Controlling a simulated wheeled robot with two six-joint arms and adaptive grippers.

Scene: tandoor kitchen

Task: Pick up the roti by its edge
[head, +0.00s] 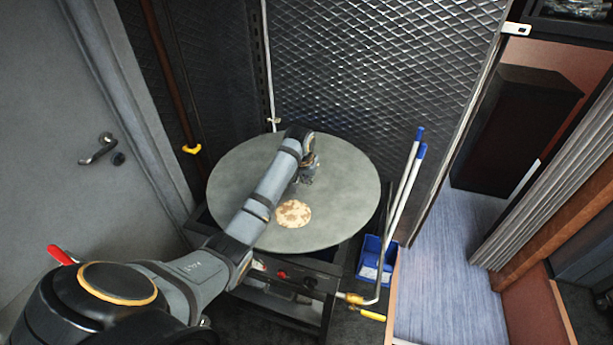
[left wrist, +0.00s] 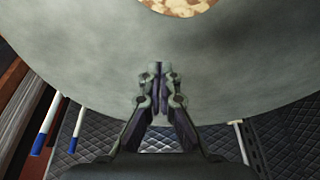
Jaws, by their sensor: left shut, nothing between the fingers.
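The roti (head: 293,214) is a round, browned flatbread lying flat on a large round grey griddle (head: 345,190). In the left wrist view the roti (left wrist: 180,5) is cut off by the top edge, and the griddle (left wrist: 85,50) fills most of the picture. My left gripper (head: 306,181) is over the griddle, beyond the roti in the head view. In the left wrist view my left gripper (left wrist: 159,72) is shut and empty, apart from the roti. I cannot tell its height above the griddle. My right gripper is not in view.
The griddle sits on a dark stand with a red knob (head: 282,274). Two white poles with blue ends (head: 421,150) and a blue bin (head: 375,262) stand to its right. A quilted metal wall (head: 380,70) is behind, and a grey door (head: 60,120) is at left.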

